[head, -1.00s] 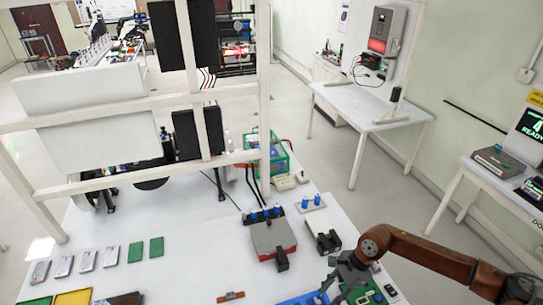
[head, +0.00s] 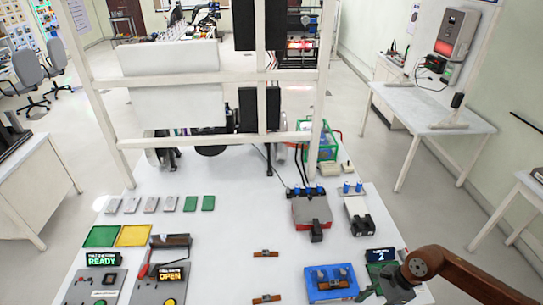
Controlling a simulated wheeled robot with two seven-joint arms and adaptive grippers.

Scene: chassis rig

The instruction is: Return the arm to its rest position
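My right arm, brown, comes in from the right edge, and its rounded joint (head: 420,265) stands over the front right of the white table (head: 230,240). My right gripper (head: 372,292) is small and dark beside a green board (head: 396,284), partly hidden at the lower edge. I cannot tell whether its fingers are open or shut. My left arm and gripper are not in view.
A blue tray (head: 313,293) is left of the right gripper. Small brown-orange parts (head: 266,253) lie mid-table. A red-grey fixture (head: 312,212), green and yellow trays (head: 133,236) and control boxes (head: 95,285) stand around. A white frame (head: 325,100) rises behind.

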